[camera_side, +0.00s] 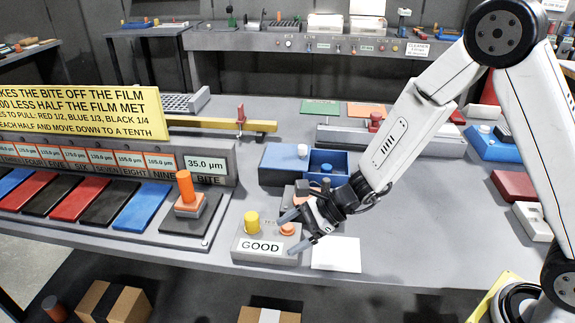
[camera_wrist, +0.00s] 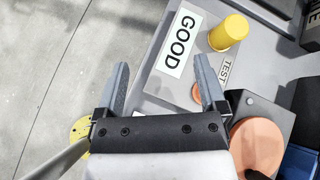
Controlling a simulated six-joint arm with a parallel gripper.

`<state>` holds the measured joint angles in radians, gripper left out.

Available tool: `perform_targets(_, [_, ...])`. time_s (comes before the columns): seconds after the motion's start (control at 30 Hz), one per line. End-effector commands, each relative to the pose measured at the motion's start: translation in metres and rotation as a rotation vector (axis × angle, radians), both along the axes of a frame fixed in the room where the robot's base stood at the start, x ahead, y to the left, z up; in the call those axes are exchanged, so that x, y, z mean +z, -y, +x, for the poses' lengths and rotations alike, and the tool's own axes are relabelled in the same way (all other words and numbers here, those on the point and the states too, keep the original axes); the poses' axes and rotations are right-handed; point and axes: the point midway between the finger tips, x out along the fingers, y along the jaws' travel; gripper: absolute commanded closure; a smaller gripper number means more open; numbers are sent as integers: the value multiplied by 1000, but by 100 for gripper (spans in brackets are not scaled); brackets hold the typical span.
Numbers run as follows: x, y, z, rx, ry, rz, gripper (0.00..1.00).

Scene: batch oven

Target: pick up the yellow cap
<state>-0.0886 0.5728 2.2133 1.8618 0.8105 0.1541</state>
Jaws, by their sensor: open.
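The yellow cap (camera_side: 252,222) is a short upright cylinder on the grey GOOD box (camera_side: 262,259), at the box's back left in the side view. In the wrist view the yellow cap (camera_wrist: 228,33) is at the upper right, beyond the right finger's tip and outside the jaws. My gripper (camera_side: 286,236) is open and empty, to the right of the cap and apart from it. In the wrist view my gripper (camera_wrist: 162,66) has its fingers spread, with the GOOD label (camera_wrist: 180,40) just past them. The underside of the cap is hidden.
An orange button (camera_side: 288,229) on the same box is near my fingers. An orange knob on a stand (camera_side: 186,190) is to the left. A blue bin (camera_side: 327,164) stands behind my gripper. White paper (camera_side: 336,254) lies right of the box, near the table's front edge.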

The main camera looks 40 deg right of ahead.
Motion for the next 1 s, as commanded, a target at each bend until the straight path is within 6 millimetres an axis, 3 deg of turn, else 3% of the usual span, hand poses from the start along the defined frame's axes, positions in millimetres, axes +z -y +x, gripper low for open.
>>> perform_targets(0.4, [-11, 4, 61, -406, -51, 265, 9])
perform_targets(0.77, [-13, 9, 75, -501, -52, 319, 9])
perform_targets(1.0, [-18, 2, 82, -497, -52, 317, 9])
